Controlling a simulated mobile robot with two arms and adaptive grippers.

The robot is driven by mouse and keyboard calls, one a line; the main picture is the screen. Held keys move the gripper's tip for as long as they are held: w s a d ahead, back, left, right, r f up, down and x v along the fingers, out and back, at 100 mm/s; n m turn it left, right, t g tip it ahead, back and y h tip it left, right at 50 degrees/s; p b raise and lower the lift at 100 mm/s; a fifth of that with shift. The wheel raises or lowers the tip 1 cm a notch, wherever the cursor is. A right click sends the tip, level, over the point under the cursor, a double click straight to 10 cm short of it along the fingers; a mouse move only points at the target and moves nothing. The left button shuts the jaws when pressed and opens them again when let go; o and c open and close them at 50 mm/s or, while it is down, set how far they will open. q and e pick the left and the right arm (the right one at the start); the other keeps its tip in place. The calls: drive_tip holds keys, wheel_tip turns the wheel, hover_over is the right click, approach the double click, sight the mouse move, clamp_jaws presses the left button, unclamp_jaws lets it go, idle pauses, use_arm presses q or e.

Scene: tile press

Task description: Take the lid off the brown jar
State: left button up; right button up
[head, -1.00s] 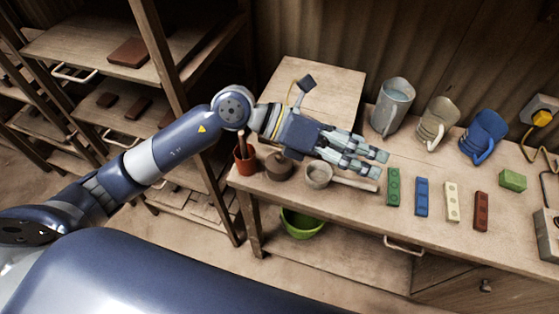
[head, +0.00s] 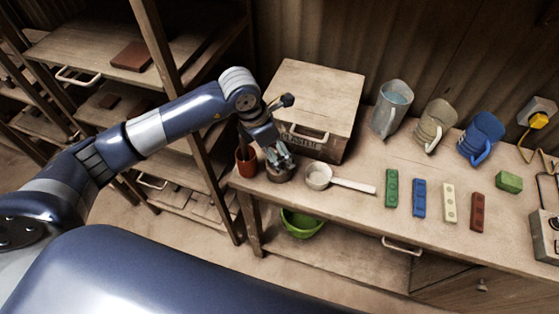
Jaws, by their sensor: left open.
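The brown jar (head: 279,175) stands on the bench near its left end, between a reddish-brown pot and a white ladle. My left gripper (head: 281,161) points down at the top of the jar with its fingers apart. The fingers cover most of the jar's top, so the lid is largely hidden. I cannot tell whether the fingers touch it. My right gripper is not in view.
The reddish-brown pot (head: 246,163) stands close on the left. The white ladle (head: 319,177) lies close on the right. A wooden crate (head: 318,85) stands just behind. Coloured blocks (head: 391,188) and jugs (head: 391,108) are further right.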

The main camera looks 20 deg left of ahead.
sight(279, 158)
use_arm(q)
drive_tip(key=p+x, duration=0.2)
drive_tip(key=x, duration=0.2)
drive_tip(key=shift+f, duration=0.45)
drive_tip(key=c, duration=1.2)
